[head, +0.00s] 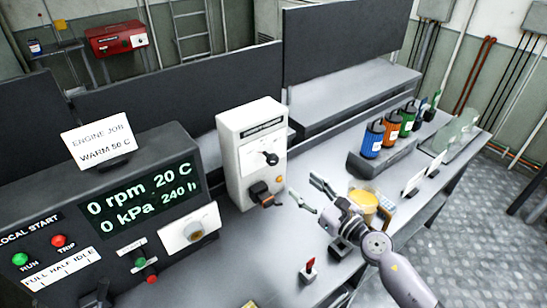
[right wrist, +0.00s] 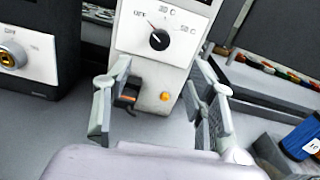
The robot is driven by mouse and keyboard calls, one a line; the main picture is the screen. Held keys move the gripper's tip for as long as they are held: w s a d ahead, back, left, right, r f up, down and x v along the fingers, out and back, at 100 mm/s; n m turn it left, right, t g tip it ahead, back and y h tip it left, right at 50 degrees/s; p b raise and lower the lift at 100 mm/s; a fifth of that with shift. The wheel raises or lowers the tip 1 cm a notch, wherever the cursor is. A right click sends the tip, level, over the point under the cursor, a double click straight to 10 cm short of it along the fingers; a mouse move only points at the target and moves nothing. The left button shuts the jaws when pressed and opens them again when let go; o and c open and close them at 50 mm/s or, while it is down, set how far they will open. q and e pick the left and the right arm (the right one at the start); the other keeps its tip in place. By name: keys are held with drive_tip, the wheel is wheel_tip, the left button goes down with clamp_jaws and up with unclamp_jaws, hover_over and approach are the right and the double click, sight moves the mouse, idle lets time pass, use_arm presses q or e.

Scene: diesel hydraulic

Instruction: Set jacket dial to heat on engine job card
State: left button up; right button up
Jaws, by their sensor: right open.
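The engine job card (head: 97,142) reads "WARM 50 C" and stands on top of the dark console. The white jacket heater box (head: 243,140) stands upright on the bench. Its black dial (head: 270,158) is on the front face. In the right wrist view the dial (right wrist: 159,40) has its pointer toward the upper left, near the left label; 30 C is at the top and 50 C at the right. My right gripper (head: 311,193) is open and empty, in front of and apart from the box. My left gripper is not in view.
The console display (head: 145,200) reads 0 rpm, 20 C, 0 kPa, 240 h. A black plug-like part (head: 264,194) and an orange button (right wrist: 165,96) are below the dial. Coloured canisters (head: 391,127) stand on a grey block at right. A small red switch (head: 309,268) is nearby.

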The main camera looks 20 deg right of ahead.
sight(275, 161)
drive_tip(key=x, duration=1.4)
drive_tip(key=shift+w+a+f+p, duration=0.1)
drive_tip(key=shift+w+p, duration=0.05)
drive_tip(key=shift+p, duration=0.25)
drive_tip(key=shift+c, duration=0.3)
drive_tip(key=c, duration=1.1)
